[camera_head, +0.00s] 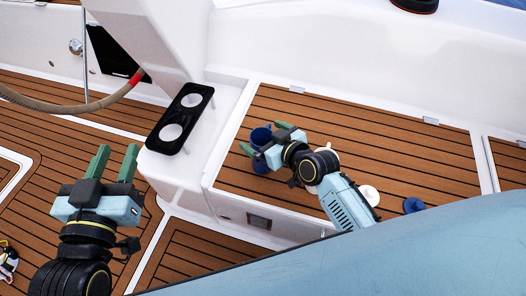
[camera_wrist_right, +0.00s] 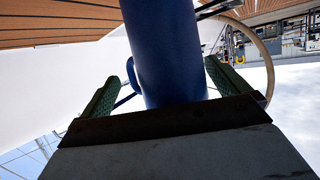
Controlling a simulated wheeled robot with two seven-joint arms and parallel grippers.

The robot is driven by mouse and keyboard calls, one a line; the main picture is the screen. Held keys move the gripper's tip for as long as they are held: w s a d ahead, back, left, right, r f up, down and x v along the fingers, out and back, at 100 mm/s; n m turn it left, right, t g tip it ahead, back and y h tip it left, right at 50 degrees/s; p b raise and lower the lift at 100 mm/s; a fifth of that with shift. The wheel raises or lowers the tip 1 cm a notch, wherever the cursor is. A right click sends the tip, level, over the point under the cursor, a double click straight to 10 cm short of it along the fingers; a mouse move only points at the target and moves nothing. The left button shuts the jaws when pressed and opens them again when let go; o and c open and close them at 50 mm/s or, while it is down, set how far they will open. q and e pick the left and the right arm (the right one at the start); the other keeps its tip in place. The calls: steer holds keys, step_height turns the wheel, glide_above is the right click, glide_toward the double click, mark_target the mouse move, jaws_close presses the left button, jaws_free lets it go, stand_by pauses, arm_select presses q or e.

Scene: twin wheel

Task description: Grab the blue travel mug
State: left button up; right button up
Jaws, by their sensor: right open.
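The blue travel mug (camera_head: 260,135) stands on the wooden-slatted deck bench, partly hidden by my right gripper. In the right wrist view the mug (camera_wrist_right: 165,50) fills the middle, with a handle on its left side. My right gripper (camera_head: 262,138) is open around the mug, with one green finger on each side; in the wrist view a gap shows beside the left finger. My left gripper (camera_head: 117,160) is open and empty over the lower deck at the left, away from the mug.
The bench top (camera_head: 350,130) is clear behind the mug. A white disc (camera_head: 369,194) and a small blue item (camera_head: 413,205) lie to the right. A black cup holder panel (camera_head: 181,118) is left of the bench, on the white moulding.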

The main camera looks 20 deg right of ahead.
steer(key=shift+w, duration=0.1)
steer(key=c, duration=1.4)
